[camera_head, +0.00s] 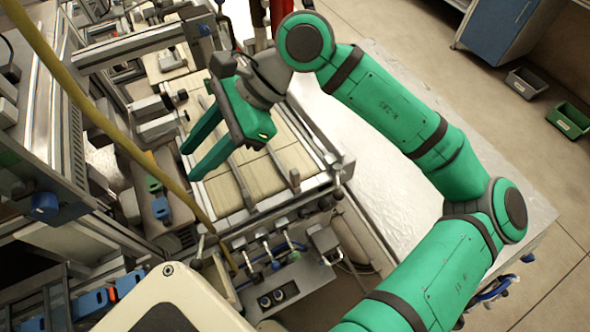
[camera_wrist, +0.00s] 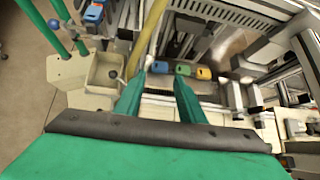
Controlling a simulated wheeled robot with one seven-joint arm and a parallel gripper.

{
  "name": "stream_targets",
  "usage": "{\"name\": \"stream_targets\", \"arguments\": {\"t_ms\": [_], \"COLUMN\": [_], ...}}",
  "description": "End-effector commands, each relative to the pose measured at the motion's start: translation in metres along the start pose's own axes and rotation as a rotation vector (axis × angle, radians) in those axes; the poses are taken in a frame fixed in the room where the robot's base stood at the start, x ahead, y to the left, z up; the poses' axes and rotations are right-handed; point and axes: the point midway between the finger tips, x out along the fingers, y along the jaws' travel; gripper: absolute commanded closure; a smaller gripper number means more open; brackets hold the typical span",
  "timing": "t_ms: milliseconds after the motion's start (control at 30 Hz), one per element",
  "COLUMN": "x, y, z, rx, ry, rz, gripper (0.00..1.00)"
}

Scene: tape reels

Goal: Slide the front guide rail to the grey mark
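My gripper (camera_head: 188,163) is over the left side of a conveyor of beige slats (camera_head: 262,178). Its two long green fingers are apart, with nothing seen between them. The open fingers also show in the wrist view (camera_wrist: 160,82), pointing toward small yellow, green and blue blocks. Two thin grey bars lie along the slats, one on the left (camera_head: 242,186) and one on the right (camera_head: 284,168). I cannot tell which, if either, is the front guide rail. I cannot make out a grey mark. The gripper hides part of the conveyor.
A yellow hose (camera_head: 95,112) crosses in front of the machinery at the left. Grey clamp-like fittings (camera_head: 155,120) stand close to the fingers. A panel with connectors and cables (camera_head: 290,282) is below the conveyor's near end. A pale table surface (camera_head: 385,190) lies to the right.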

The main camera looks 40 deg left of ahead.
Motion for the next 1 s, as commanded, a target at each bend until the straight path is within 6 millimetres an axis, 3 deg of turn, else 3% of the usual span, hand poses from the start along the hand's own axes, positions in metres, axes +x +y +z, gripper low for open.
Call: {"name": "stream_targets", "arguments": {"t_ms": [167,300,600,767,1000], "x": [-0.018,-0.044,-0.097,-0.105,-0.087], "y": [0.002,0.007,0.018,0.021,0.027], "z": [-0.049,-0.084,-0.125,-0.132,-0.153], "rx": [-0.005,0.002,0.032,0.039,0.039], "ry": [0.295,0.51,0.808,0.851,0.85], "rz": [0.052,0.101,0.183,0.196,0.199], "gripper": [0.64,0.64,0.64,0.64,0.64]}}
